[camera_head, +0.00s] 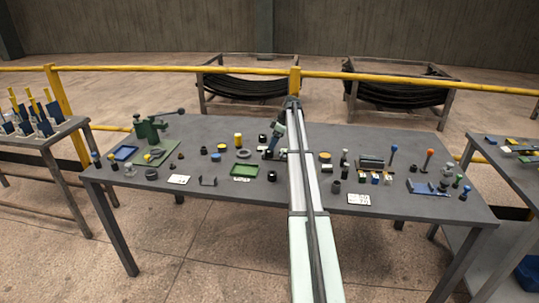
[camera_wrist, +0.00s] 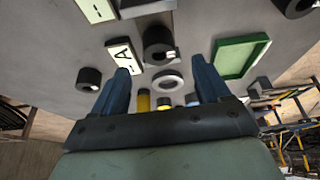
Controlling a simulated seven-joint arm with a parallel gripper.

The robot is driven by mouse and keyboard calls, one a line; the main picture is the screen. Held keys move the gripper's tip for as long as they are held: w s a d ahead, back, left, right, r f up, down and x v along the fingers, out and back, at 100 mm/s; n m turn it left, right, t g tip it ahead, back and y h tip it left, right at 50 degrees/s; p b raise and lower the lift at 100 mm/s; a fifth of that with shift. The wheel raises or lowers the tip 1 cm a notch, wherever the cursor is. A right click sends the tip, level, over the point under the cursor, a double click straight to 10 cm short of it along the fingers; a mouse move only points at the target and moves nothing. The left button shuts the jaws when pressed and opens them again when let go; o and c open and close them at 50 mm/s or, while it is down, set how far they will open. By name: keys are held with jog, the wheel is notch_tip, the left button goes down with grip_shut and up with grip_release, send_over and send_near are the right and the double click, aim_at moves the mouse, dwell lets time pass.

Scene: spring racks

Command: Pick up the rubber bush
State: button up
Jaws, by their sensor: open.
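Several short black cylinders with holes could be the rubber bush; I cannot tell which. In the wrist view, one (camera_wrist: 158,45) lies just beyond my fingertips, roughly between them in the picture, and another (camera_wrist: 89,79) is left of my left finger. In the head view, a black cylinder (camera_head: 272,175) stands near the table's front and another (camera_head: 336,187) right of my arm. My gripper (camera_wrist: 161,68) is open, with two blue fingers apart and nothing held. In the head view my gripper (camera_head: 270,153) is small and dark, over the middle of the table.
A green tray (camera_wrist: 219,71) is right of the fingers, and a pale ring (camera_wrist: 158,86) lies between them. The grey table (camera_head: 215,205) carries many small parts. The front edge strip is mostly clear.

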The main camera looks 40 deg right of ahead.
aim_at(269, 153)
jog(key=shift+d+x, duration=0.2)
jog(key=shift+x, duration=2.4)
jog(key=shift+s, duration=0.15)
jog(key=c, duration=1.3)
